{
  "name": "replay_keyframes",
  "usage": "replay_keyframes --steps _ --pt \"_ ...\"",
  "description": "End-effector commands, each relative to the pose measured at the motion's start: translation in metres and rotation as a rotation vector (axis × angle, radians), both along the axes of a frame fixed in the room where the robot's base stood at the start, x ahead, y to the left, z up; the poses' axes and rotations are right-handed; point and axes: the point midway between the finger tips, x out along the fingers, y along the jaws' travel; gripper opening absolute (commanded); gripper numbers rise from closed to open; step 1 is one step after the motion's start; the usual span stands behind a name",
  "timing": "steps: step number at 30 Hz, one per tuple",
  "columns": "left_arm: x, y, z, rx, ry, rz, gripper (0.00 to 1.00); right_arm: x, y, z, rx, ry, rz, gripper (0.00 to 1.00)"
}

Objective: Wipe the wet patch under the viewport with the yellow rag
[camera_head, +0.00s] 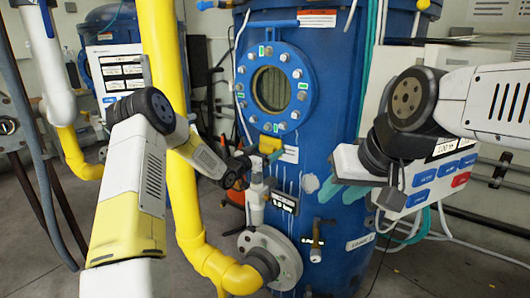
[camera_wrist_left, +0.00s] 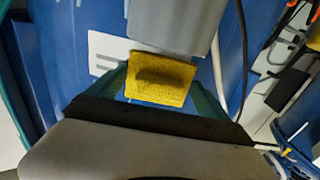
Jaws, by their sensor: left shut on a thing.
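The yellow rag (camera_wrist_left: 160,80) is held between the green fingers of my left gripper (camera_wrist_left: 163,88) in the left wrist view. In the head view my left gripper (camera_head: 262,160) is at the front of the blue tank, below the round viewport (camera_head: 272,89). Whether the rag touches the tank is not clear. A pale spot (camera_head: 310,183) with light streaks near it shows on the tank; I cannot tell whether it is the wet patch. My right gripper (camera_head: 340,190) is at the tank's right side, its finger gap unclear.
A yellow pipe (camera_head: 187,190) rises left of the tank (camera_head: 335,130). A flanged pipe port (camera_head: 268,258) and a small valve (camera_head: 316,240) stick out low on the tank. A panel with blue and red buttons (camera_head: 440,178) is at the right. Grey floor is open at the lower right.

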Motion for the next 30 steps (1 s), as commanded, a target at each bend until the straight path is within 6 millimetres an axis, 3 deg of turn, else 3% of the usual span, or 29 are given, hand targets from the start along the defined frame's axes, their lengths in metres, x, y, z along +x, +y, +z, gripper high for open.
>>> replay_keyframes --steps 10,30 --pt "0.002 -0.005 0.000 -0.001 -0.001 -0.001 0.17 0.000 0.000 0.000 0.000 0.000 0.000 0.36" --pt "-0.024 -0.037 0.000 -0.001 0.000 -0.001 0.17 0.000 0.000 0.000 0.000 0.000 0.000 0.36"
